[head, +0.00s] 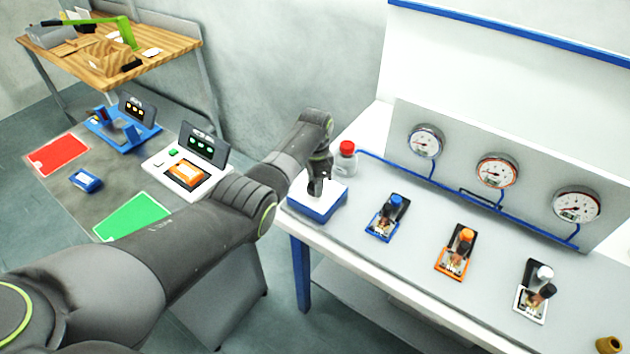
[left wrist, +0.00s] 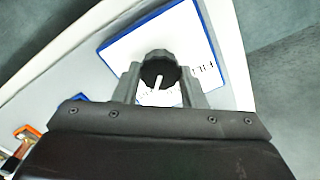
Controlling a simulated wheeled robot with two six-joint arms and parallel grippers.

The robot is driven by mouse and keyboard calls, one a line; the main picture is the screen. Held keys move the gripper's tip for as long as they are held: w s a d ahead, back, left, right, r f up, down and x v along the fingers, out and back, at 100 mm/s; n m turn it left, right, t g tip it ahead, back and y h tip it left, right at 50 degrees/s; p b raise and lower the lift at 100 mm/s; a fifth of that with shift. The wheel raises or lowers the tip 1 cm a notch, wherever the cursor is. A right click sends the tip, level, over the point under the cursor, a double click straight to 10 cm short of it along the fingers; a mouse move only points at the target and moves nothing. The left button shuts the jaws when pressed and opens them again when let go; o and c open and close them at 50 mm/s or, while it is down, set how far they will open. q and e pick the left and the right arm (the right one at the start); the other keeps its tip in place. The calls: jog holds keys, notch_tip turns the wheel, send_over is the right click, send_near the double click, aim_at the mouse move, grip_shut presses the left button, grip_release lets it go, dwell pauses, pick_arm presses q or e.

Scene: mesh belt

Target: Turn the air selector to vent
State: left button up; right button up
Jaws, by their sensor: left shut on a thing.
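The air selector is a white-topped box with blue sides (head: 318,208) at the left end of the grey bench. Its white plate with a blue edge also fills the upper middle of the left wrist view (left wrist: 128,48). My left gripper (head: 318,187) is lowered onto it and shut on its dark round knob (left wrist: 160,66), one finger on each side. A white pointer line on the knob points down and slightly left in the left wrist view. Lettering that seems to read "FILL" shows right of the knob; other lettering is mostly hidden by the gripper. My right gripper is out of view.
A red-capped clear bottle (head: 346,160) stands just behind the selector. Blue (head: 385,218), orange (head: 455,252) and white (head: 532,290) valve-like units stand to the right, below several gauges (head: 497,170). A side table (head: 90,205) with devices lies left.

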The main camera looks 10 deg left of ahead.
pick_arm(q)
jog(key=shift+m, duration=0.3)
jog(key=o, duration=1)
jog(key=shift+w+r, duration=0.1)
jog(key=shift+r, duration=8.7)
